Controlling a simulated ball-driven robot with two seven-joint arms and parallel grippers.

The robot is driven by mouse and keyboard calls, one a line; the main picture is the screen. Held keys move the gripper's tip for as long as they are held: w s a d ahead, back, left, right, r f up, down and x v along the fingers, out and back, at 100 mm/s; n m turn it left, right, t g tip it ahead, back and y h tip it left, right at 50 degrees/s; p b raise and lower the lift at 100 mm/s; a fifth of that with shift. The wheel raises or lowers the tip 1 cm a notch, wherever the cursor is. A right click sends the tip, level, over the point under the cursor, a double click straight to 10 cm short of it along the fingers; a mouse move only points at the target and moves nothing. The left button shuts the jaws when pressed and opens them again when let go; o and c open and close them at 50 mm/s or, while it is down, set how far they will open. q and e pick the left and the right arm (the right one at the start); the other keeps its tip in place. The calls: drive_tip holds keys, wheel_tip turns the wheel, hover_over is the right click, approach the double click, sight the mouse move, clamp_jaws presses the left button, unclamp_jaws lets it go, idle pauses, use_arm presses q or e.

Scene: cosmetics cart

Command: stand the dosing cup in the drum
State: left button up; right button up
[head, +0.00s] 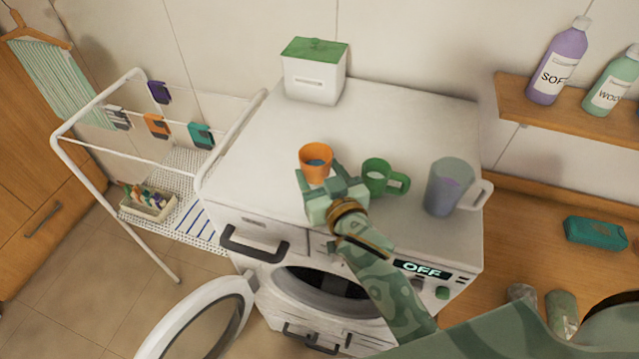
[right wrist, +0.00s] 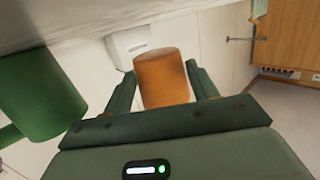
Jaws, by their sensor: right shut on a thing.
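An orange cup (head: 316,160) with something blue inside stands upright between the fingers of my right gripper (head: 331,183), above the washer's top. The right wrist view also shows the cup (right wrist: 162,78) between the two fingers, with what looks like a small gap between cup and washer top. The gripper is shut on it. The drum (head: 325,284) is the dark round opening in the washer's front, partly hidden by my right forearm. The washer door (head: 200,325) hangs open to the left. My left gripper is not in view.
A green mug (head: 378,178) stands just right of my right gripper, and a translucent jug (head: 450,187) further right. A white box with green lid (head: 314,75) is at the back. A drying rack (head: 100,100) stands left. The top's left part is clear.

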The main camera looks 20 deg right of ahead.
sight(320, 183)
drive_tip(key=shift+w+f, duration=0.1)
drive_tip(key=shift+f, duration=1.6)
drive_tip(key=shift+f, duration=0.15)
drive_tip(key=o, duration=1)
